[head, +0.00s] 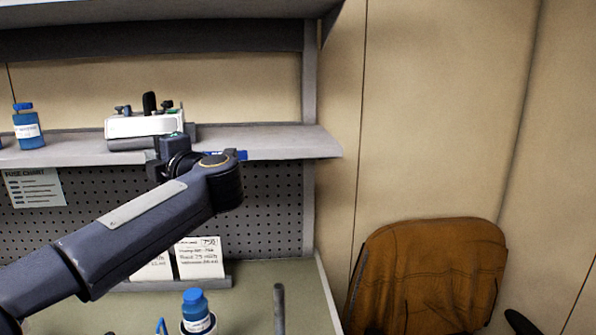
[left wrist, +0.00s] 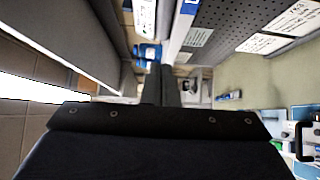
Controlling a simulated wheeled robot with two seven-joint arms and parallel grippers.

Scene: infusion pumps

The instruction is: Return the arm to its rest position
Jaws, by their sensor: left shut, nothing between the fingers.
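My left arm comes in from the left in the head view, raised in front of the shelf. Its gripper (head: 160,160) is at the shelf's front edge, just below a white device (head: 146,125) with dark knobs that stands on the shelf. In the left wrist view the gripper's fingers (left wrist: 161,84) are together, with nothing between them. My right gripper is in neither view.
A blue-capped bottle (head: 27,127) stands on the shelf (head: 270,142) at left. Another blue-capped bottle (head: 197,312) and a grey post (head: 279,308) are on the bench below. Cards (head: 200,259) lean at the pegboard. A brown chair (head: 430,275) stands at right.

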